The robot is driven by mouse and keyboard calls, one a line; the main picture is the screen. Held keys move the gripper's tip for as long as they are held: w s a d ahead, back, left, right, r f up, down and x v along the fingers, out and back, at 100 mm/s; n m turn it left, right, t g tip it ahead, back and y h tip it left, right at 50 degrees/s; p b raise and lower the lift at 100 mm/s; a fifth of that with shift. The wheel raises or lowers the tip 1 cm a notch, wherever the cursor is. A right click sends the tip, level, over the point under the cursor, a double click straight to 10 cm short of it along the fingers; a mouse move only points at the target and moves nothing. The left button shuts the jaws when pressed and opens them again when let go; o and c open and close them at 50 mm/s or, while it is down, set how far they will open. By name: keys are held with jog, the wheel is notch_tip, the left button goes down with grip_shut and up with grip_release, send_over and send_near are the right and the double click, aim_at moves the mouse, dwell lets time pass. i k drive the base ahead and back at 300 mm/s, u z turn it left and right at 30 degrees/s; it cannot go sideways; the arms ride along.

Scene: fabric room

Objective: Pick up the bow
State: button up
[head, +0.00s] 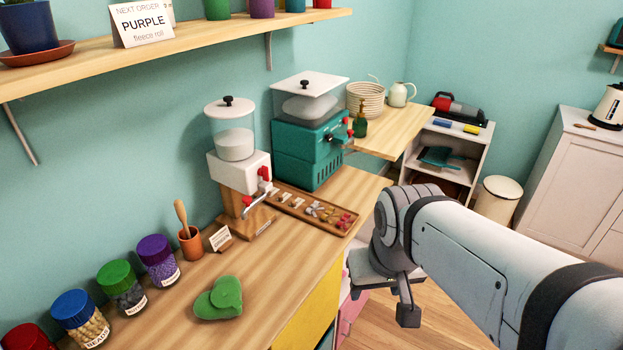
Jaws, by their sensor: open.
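No bow can be clearly told in the head view. A long wooden tray (308,220) on the counter holds several small grey, yellowish and pink-red pieces in a row; they are too small to tell whether one is a bow. My gripper (388,292) hangs down at the centre right, beyond the counter's edge and over the floor. It is open, apart from the tray, and partly hidden by my arm. Nothing shows between its fingers.
The wooden counter (190,287) also bears a green heart-shaped piece (220,298), lidded jars (122,287), a white dispenser (240,172) and a teal machine (308,155) close behind the tray. A shelf (200,37) overhangs at the upper left. The floor (440,315) looks clear.

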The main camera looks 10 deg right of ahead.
aim_at(325, 217)
jog(key=u, duration=3.35)
jog(key=k, duration=1.45)
jog(key=z, duration=2)
jog(key=i, duration=0.9)
